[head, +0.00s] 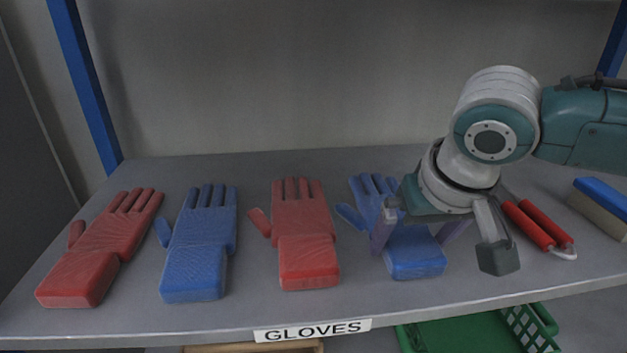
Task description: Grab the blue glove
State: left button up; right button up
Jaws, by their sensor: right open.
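A blue glove (416,262) lies on the shelf at centre right, fingers pointing to the back. My right gripper (415,246) is over this glove, open, with one finger on each side of its wrist part. The gripper body hides part of the glove's palm. I cannot tell whether the fingers touch it. A second blue glove (199,248) lies at left centre, apart from any gripper. My left gripper is not in view.
A red glove (305,235) lies between the blue ones, and another red glove (100,250) lies far left. Red handles (541,228) and a blue-topped brush or block (601,198) lie at the right. A GLOVES label (312,331) marks the shelf's front edge. A green basket (480,333) is below.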

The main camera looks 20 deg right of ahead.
jog(key=shift+c, duration=0.4)
jog(key=c, duration=1)
jog(key=shift+r, duration=0.15)
